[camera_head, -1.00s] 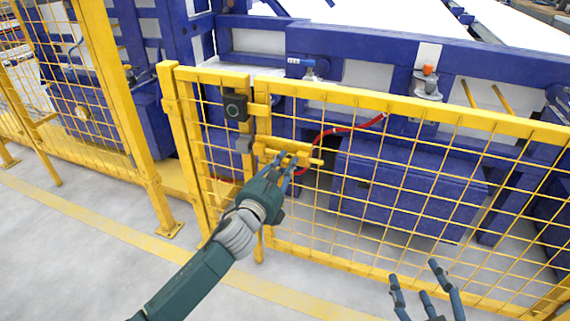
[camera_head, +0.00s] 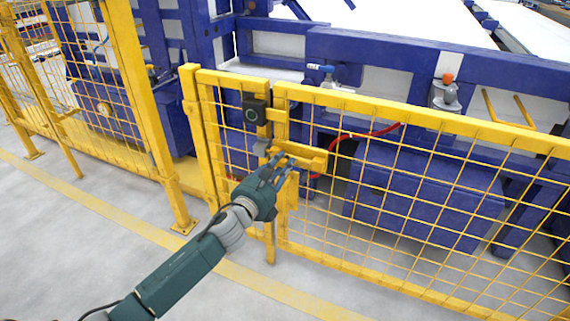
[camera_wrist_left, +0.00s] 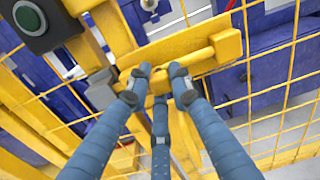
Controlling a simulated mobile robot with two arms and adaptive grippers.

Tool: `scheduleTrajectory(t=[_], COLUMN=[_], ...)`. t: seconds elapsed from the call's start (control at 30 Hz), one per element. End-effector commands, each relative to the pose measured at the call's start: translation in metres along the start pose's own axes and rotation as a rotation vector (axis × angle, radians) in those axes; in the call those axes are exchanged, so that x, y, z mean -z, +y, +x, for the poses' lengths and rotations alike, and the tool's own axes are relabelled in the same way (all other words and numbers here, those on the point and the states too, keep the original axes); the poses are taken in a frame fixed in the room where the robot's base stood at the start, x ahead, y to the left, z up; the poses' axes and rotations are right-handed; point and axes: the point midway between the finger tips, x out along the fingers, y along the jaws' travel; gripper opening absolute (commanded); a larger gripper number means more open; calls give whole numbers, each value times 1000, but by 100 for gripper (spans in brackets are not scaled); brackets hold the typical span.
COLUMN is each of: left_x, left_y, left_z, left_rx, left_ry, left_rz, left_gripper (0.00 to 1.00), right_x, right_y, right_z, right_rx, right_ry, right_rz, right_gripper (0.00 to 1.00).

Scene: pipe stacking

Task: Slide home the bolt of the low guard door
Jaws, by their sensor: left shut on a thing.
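The yellow bolt (camera_wrist_left: 202,58) lies on a yellow plate (camera_head: 310,154) at the left end of the low yellow guard door (camera_head: 420,119). My left gripper (camera_head: 283,165) is at the plate's left part, shut on the bolt's handle (camera_wrist_left: 158,87). In the left wrist view, its fingers (camera_wrist_left: 157,80) close around the handle. A grey block (camera_wrist_left: 101,89) sits just left of the fingers, on the post side. My fingers hide the bolt's left end, so I cannot tell whether it enters the block. My right gripper is out of view.
A dark box with a green button (camera_head: 255,112) is mounted above the bolt, left of the door. Yellow mesh and posts (camera_head: 199,150) flank the arm. Blue machinery (camera_head: 420,195) and a red hose (camera_head: 365,135) lie behind the door. The floor in front is clear.

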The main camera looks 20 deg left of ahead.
Motion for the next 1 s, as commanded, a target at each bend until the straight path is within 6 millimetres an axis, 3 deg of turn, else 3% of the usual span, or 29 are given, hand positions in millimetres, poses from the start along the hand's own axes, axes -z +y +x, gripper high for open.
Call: scheduleTrajectory(t=[0.03,0.07,0.13,0.17,0.57,1.0], left_x=[0,0,0,0,1,2], left_y=[5,5,5,5,3,3], left_z=[0,0,0,0,-9,-96], left_rx=[-10,-10,-11,-10,-6,-8], left_ry=[1,1,1,1,2,4], left_rz=[3,3,3,3,4,3], left_gripper=[0,24,38,40,40,40], right_x=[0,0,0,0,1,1], right_y=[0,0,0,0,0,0], right_z=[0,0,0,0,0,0], right_rx=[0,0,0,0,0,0], right_ry=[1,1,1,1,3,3], right_rz=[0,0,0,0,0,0], right_gripper=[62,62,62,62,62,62])
